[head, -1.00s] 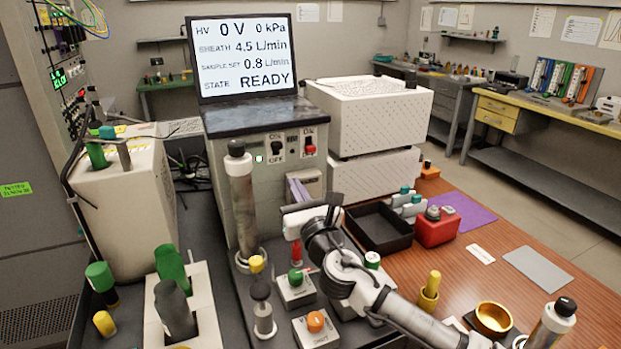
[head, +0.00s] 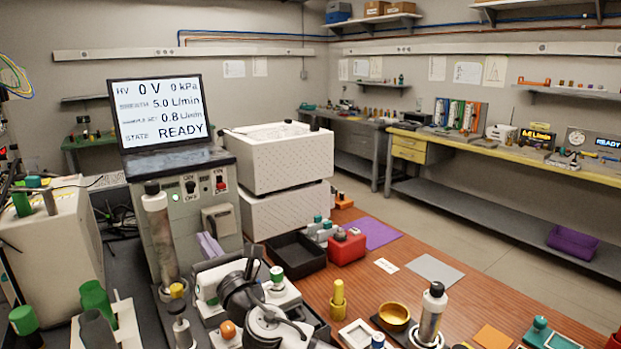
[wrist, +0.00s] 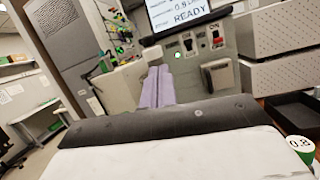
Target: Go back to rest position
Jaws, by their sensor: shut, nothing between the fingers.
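My gripper (head: 207,243) shows at the lower middle of the head view, its lilac fingers raised in front of the grey classifier unit (head: 182,218). The fingers also show in the wrist view (wrist: 157,87), side by side and shut, with nothing seen between them. They point toward the unit's front panel. I cannot tell the exact gap to it. My bent arm comes in from the bottom and hides part of the bench. The screen (head: 157,110) on the unit reads 0 V, 0 kPa, 5.0 L/min, 0.8 L/min and READY.
A black tray (head: 318,268) and a red block (head: 346,249) lie right of my arm. A metal cylinder (head: 160,240) stands left of the fingers. A gold dish (head: 394,315) and a bottle (head: 431,310) stand at the front right.

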